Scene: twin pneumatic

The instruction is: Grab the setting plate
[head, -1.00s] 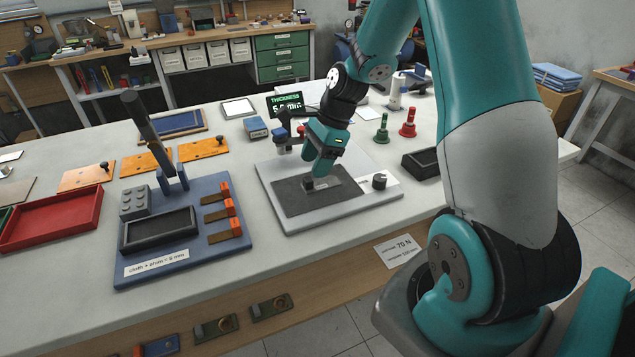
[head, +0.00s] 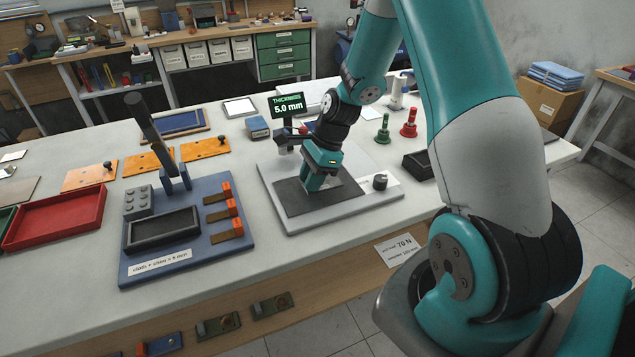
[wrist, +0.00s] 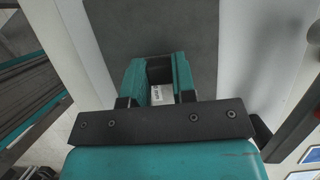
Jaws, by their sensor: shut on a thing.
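My gripper (head: 313,184) reaches down onto the dark grey mat of the gauge base (head: 346,212). In the wrist view my gripper (wrist: 158,72) has its teal fingers closed on a small dark block (wrist: 159,73) with a white label (wrist: 161,94) on its near side. I take this block to be part of the setting plate; its edges cannot be told from the dark mat. In the head view the fingers hide the block. I cannot tell whether it touches the mat.
The thickness display (head: 287,105) reads 5.0 mm behind the gripper. A black knob (head: 380,182) stands at the base's right. A blue fixture board (head: 240,252) with a black tray (head: 163,233) is to the left. Green (head: 383,130) and red (head: 409,124) stamp-like pieces stand behind right.

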